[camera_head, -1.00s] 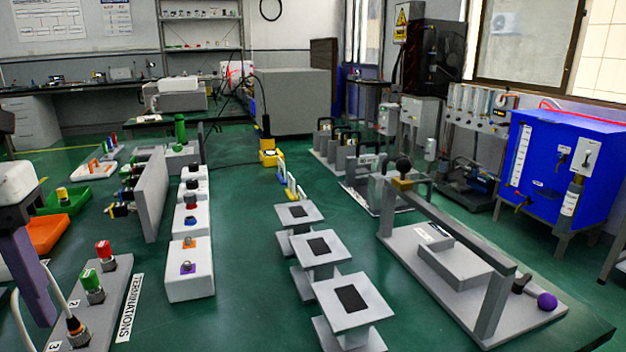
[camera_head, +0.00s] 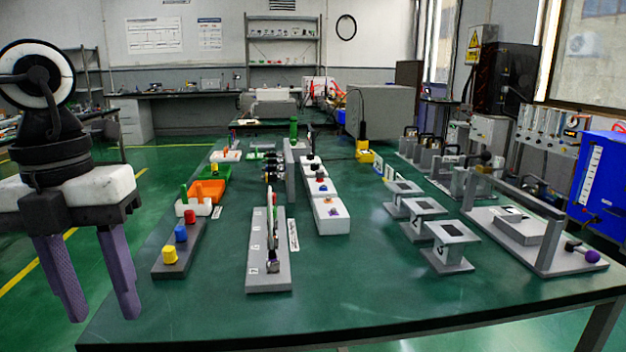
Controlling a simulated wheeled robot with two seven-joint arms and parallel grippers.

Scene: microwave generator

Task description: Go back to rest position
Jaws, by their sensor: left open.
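My left gripper (camera_head: 98,312) hangs at the left of the head view with its two purple fingers pointing down. The fingers are apart with nothing between them. My right gripper is out of view.
The green table (camera_head: 360,285) fills the middle, its front edge clear. Near the gripper stand a dark block with colored knobs (camera_head: 178,250) and a grey terminal board (camera_head: 268,265). Orange (camera_head: 207,190) and green trays lie behind. Several grey pedestals (camera_head: 447,250) and a handled fixture (camera_head: 520,230) stand right.

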